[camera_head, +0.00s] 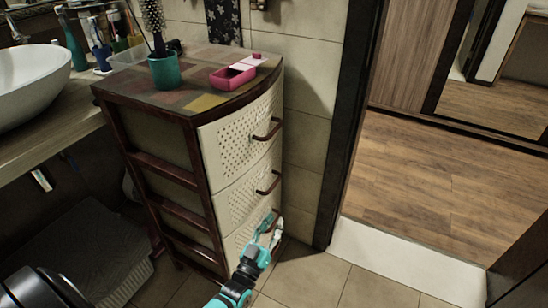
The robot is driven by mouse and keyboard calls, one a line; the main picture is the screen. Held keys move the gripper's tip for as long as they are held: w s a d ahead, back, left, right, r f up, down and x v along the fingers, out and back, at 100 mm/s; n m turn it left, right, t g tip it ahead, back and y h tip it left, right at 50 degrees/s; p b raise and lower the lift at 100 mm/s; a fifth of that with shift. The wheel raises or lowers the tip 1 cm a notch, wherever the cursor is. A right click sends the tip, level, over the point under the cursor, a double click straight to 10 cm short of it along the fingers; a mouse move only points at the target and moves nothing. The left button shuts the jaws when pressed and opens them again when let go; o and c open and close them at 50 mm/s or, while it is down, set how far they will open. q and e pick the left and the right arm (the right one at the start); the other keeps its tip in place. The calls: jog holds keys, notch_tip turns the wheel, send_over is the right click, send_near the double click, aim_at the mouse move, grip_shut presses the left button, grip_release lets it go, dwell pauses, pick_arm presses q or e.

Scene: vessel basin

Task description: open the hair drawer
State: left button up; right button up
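A cabinet with a dark red-brown frame (119,118) stands against the tiled wall, with three cream perforated drawers one above another. The top drawer (235,138), the middle drawer (240,197) and the bottom drawer (236,240) all look closed, each with a dark bar handle. No label shows which is the hair drawer. My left gripper (273,222) is at the bottom drawer's handle, its two fingers apart; it partly hides that handle, and I cannot tell whether it touches it. My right gripper is not in view.
On the cabinet top stand a teal cup with a hairbrush (164,70) and an open pink box (233,77). A white basin (30,85) is at the left. A dark door frame (345,130) is close to the right; tiled floor lies in front.

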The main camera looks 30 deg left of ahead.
aim_at(274, 132)
pick_arm(q)
notch_tip(274, 132, up, 11)
jog(key=a+n+t+y+b, duration=0.3)
jog(key=n+t+y+b, duration=0.1)
jog(key=t+y, duration=0.1)
jog(key=x, duration=1.5)
jog(key=shift+s+d+r, duration=0.1)
jog(key=shift+s+r, duration=0.15)
jog(key=shift+r, duration=0.15)
jog(key=shift+w+r, duration=0.45)
jog(key=shift+w, duration=0.05)
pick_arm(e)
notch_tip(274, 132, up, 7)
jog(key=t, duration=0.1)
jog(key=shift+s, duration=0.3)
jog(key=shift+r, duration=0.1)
pick_arm(q)
jog(key=shift+c, duration=0.3)
grip_shut()
